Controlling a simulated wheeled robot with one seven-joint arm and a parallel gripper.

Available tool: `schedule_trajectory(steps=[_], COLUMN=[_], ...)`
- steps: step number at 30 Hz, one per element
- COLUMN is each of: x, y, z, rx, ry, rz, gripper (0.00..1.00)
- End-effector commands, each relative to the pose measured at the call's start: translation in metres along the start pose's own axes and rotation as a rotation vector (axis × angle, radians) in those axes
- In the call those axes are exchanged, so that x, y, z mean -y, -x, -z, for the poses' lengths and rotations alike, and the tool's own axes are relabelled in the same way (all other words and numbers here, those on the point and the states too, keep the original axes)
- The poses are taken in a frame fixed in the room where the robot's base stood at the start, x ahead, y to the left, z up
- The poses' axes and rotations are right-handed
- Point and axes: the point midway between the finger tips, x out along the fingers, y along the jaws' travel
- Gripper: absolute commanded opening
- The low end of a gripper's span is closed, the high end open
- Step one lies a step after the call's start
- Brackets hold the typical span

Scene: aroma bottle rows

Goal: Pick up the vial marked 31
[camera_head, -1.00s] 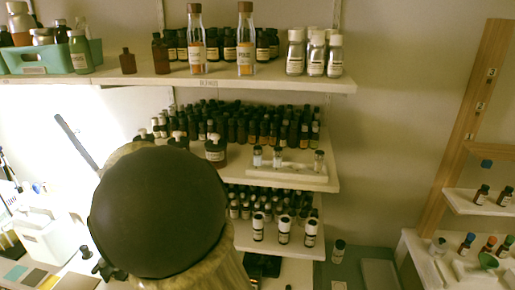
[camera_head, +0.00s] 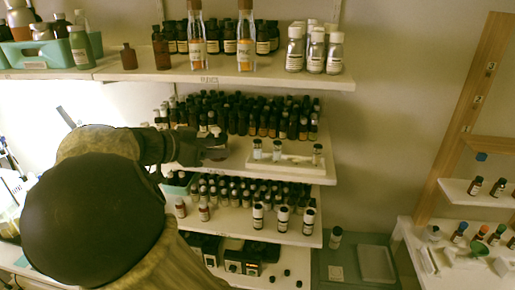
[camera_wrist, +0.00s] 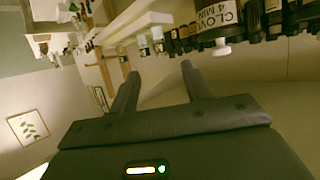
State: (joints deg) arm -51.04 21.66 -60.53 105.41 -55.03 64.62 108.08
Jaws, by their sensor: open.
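In the head view my arm reaches to the middle shelf, left of the tray, with the gripper end by a dark bottle (camera_head: 216,146). In the wrist view small vials (camera_wrist: 158,40) show beyond the fingertips.
A bottle labelled "CLOV… 4 MIN" (camera_wrist: 217,18) is close to the right finger in the wrist view. Rows of dark bottles (camera_head: 262,124) fill the shelf behind the tray. The upper shelf (camera_head: 230,76) overhangs. White-capped bottles (camera_head: 283,220) stand on the shelf below.

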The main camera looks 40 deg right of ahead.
Motion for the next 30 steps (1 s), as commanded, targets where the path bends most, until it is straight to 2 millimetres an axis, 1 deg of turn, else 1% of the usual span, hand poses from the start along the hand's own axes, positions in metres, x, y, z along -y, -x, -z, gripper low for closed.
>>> schedule_trajectory(steps=[1, 3, 12, 15, 19, 30], x=[-0.001, -0.002, -0.002, -0.001, 0.0, -0.001], y=[-0.009, -0.022, -0.071, -0.084, -0.091, -0.094], z=[0.004, 0.004, 0.003, 0.003, 0.0, 0.001], rx=[-0.002, -0.001, 0.0, -0.001, 0.001, 0.0], ry=[0.001, 0.003, 0.002, 0.003, 0.002, 0.002], rz=[-0.007, -0.006, -0.006, -0.003, 0.0, -0.001], gripper=[0.48, 0.48, 0.48, 0.48, 0.48, 0.48])
